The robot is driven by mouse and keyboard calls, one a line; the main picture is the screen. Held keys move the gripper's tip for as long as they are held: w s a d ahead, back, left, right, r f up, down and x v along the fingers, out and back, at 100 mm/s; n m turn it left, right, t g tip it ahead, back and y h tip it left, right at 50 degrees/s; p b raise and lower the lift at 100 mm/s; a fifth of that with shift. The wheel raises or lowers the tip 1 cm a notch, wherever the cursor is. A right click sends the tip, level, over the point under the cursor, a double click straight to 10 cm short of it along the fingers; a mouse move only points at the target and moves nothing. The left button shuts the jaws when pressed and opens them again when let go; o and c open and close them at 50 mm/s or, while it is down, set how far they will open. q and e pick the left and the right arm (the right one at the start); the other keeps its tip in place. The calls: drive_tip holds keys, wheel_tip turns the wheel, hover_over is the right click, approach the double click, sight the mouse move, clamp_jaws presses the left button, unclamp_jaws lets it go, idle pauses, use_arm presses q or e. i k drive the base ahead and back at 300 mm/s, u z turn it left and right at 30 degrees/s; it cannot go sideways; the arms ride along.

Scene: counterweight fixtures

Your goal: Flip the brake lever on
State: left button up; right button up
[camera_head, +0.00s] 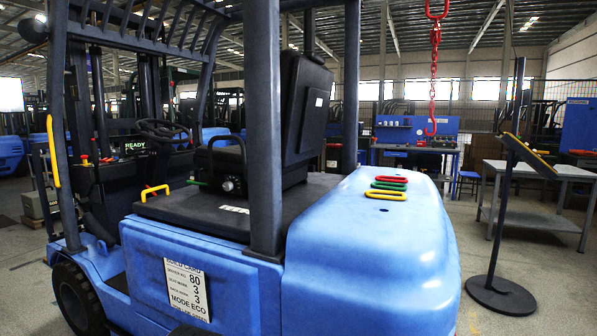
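A blue forklift (370,255) fills the middle of the view. Its cab has a black steering wheel (163,130), a display reading READY (136,146), and a small red-topped control (85,159) left of the display. A black box with a dial (229,184) and a looped black handle (228,140) stands beside the seat (305,105). I cannot tell for sure which of these is the brake lever, or its position. Neither of my grippers shows.
Yellow, green and red handles (385,195) lie on the rear blue cover. A red chain with a hook (433,85) hangs above. A card (187,288) reads 80, 3, 3, MODE ECO. A stand (500,296) and grey table (535,222) are right. Cab posts partly block the cab.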

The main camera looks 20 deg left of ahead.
sight(93, 143)
drive_tip(key=k, duration=0.65)
drive_tip(key=u, duration=0.65)
drive_tip(key=i, duration=0.7)
drive_tip(key=u, duration=1.15)
drive_tip(key=i, duration=1.35)
drive_tip(key=u, duration=0.45)
drive_tip(key=i, duration=0.7)
drive_tip(key=u, duration=0.8)
drive_tip(key=i, duration=1.3)
drive_tip(key=z, duration=0.45)
drive_tip(key=i, duration=1.05)
drive_tip(key=z, duration=0.7)
